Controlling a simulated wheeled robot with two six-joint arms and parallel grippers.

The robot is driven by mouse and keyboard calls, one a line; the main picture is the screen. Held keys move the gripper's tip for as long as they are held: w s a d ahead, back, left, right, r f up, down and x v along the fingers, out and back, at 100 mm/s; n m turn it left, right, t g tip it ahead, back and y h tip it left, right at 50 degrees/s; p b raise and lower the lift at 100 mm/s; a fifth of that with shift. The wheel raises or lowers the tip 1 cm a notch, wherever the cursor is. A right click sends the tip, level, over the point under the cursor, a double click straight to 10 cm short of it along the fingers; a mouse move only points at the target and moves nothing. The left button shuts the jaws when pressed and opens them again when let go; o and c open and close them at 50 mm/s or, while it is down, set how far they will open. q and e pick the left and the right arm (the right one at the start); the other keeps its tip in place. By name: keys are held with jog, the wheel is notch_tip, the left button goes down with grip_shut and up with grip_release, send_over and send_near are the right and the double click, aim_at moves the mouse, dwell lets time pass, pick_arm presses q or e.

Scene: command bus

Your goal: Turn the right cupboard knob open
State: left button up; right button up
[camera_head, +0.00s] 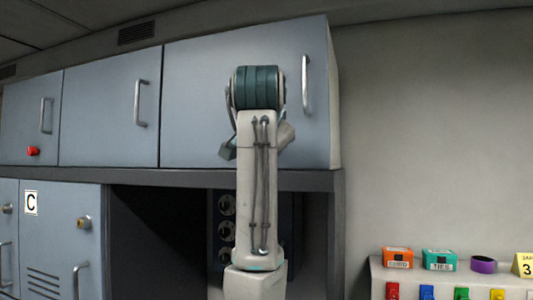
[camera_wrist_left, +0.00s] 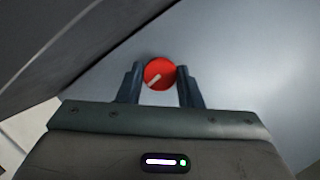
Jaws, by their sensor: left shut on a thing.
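The red round knob (camera_wrist_left: 162,70) shows in the left wrist view, with a white pointer mark slanting toward its lower left. It sits on a blue-grey cupboard door (camera_wrist_left: 240,60). My left gripper (camera_wrist_left: 159,75) is shut on the knob, one dark finger on each side. In the head view, the right cupboard door (camera_head: 200,90) is closed, with a vertical metal handle (camera_head: 305,85) near its right edge. My arm stands in front of this door and hides the knob and most of the gripper there. My right gripper is not in view.
Two more closed upper doors lie to the left, one with a red knob (camera_head: 33,151). A dark shelf edge (camera_head: 160,178) runs below the doors. At lower right, a ledge holds an orange box (camera_head: 397,258), a teal box (camera_head: 439,260) and purple tape (camera_head: 483,265).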

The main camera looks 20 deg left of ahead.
pick_arm(q)
jog(key=shift+m+b, duration=0.3)
jog(key=shift+r, duration=0.1)
jog(key=o, duration=1)
jog(key=shift+c, duration=0.2)
